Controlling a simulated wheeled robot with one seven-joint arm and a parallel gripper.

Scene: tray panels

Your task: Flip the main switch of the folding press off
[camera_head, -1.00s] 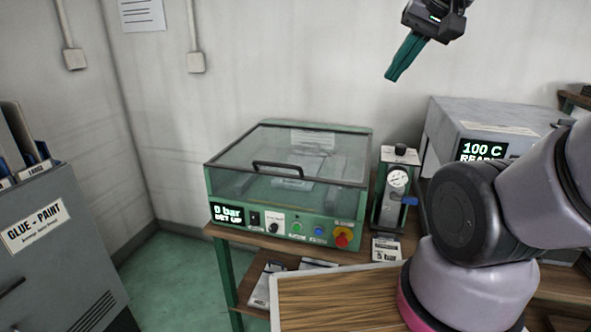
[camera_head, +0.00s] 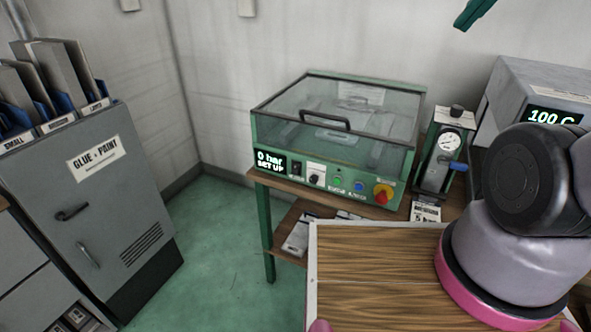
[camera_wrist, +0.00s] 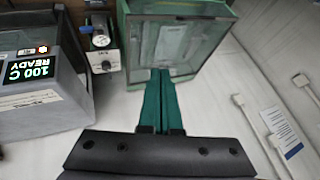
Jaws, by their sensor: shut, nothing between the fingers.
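The folding press (camera_head: 335,140) is a green box with a clear lid and a black handle, on a wooden stand in the head view. Its front panel has a display reading "0 bar SET UP" (camera_head: 270,162), and just right of it a small black rocker switch (camera_head: 296,170), whose position is too small to tell. My gripper (camera_head: 476,12) shows only its green fingertips at the top edge, above and right of the press, apart from it. In the wrist view the fingers (camera_wrist: 161,100) are shut and empty, pointing toward the press (camera_wrist: 180,42); its front panel is hidden there.
A gauge unit with a blue lever (camera_head: 440,155) stands right of the press. A grey heater reading "100 C" (camera_head: 535,105) is farther right. A wooden board (camera_head: 375,270) lies in front. A grey "GLUE - PAINT" cabinet (camera_head: 95,200) stands left, with open green floor between.

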